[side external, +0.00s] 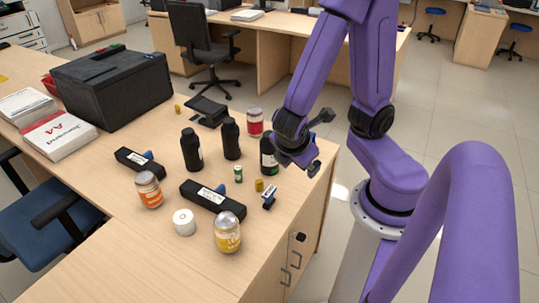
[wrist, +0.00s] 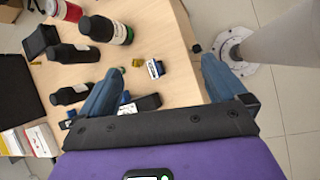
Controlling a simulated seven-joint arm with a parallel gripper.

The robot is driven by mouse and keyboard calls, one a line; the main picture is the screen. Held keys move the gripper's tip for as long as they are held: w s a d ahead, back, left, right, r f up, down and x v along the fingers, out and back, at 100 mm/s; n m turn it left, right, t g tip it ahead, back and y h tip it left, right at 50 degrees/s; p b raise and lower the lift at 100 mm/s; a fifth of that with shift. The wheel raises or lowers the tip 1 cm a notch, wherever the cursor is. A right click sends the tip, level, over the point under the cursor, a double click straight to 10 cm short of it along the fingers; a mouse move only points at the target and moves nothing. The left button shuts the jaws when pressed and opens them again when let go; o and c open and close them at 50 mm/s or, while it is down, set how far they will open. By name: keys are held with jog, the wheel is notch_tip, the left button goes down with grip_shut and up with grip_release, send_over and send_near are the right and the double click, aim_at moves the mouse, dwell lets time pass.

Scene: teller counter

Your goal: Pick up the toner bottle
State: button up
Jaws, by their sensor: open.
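Two plain black bottles stand upright on the counter, the left one (side external: 191,150) and the right one (side external: 231,139). A third dark bottle (side external: 267,158) with a white label stands right of them, partly behind my gripper (side external: 318,142). I cannot tell for certain which is the toner bottle. In the wrist view the labelled bottle (wrist: 107,29) is at top left, and the plain black bottles (wrist: 73,53) (wrist: 70,94) are further left. My gripper (wrist: 160,66) is open and empty, its fingers wide apart above the counter's right edge, clear of the bottles.
A large black box (side external: 112,85) stands behind left.

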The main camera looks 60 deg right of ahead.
jog(key=w+d+f+n+t+h, duration=0.3)
jog(key=w+d+f+n+h, duration=0.1)
jog(key=w, duration=0.1)
jog(key=n+t, duration=0.3)
jog(key=n, duration=0.3)
send_near(272, 148)
jog(key=x, duration=0.8)
jog(key=shift+w+d+f, duration=0.1)
jog(key=shift+w+d, duration=0.05)
jog(key=shift+d, duration=0.05)
jog(key=x, duration=0.6)
jog(key=shift+w+d+r, duration=0.2)
jog(key=shift+w+r, duration=0.05)
jog(key=shift+w, duration=0.15)
jog(key=c, duration=1.3)
